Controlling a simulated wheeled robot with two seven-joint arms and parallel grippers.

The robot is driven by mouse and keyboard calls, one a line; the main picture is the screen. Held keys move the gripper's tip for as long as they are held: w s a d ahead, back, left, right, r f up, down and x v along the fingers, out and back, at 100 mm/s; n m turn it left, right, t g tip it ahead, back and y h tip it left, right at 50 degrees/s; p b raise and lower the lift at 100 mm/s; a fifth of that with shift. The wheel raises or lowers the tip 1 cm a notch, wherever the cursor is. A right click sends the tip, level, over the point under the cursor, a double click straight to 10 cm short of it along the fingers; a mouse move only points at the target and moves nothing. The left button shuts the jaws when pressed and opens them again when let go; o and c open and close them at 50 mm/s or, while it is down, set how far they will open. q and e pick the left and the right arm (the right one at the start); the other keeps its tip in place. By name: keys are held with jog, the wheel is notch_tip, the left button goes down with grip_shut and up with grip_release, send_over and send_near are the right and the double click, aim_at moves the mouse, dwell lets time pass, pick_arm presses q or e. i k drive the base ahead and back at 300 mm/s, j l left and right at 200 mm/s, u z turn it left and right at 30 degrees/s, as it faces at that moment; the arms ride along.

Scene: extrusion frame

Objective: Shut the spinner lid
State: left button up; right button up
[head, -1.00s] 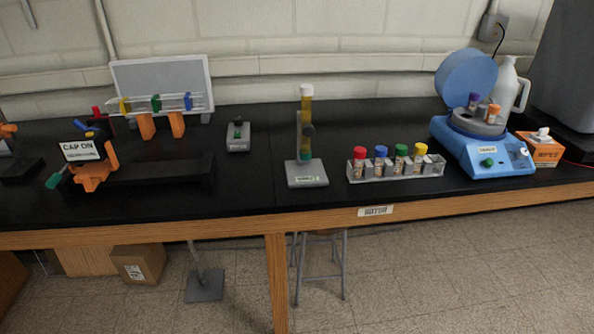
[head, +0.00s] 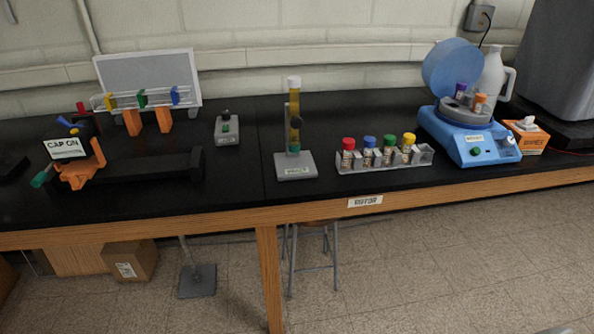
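The blue spinner (head: 480,150) stands on the right part of the black bench in the head view. Its round blue lid (head: 452,70) is open, tilted up at the back. Inside the grey bowl, a purple-capped tube (head: 461,89) and an orange-capped tube (head: 480,101) stand upright. The spinner's front has a label, a green button (head: 476,152) and a white knob (head: 509,140). Neither of my grippers shows in the head view.
A rack (head: 384,158) with several colour-capped tubes stands left of the spinner. An orange wipes box (head: 527,137) is close on its right, and a white jug (head: 493,82) stands behind. A stand with a yellow tube (head: 295,118) is near the middle. The bench front edge is clear.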

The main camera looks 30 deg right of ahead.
aim_at(452, 61)
jog(key=z, duration=1.85)
jog(key=i+l, duration=0.1)
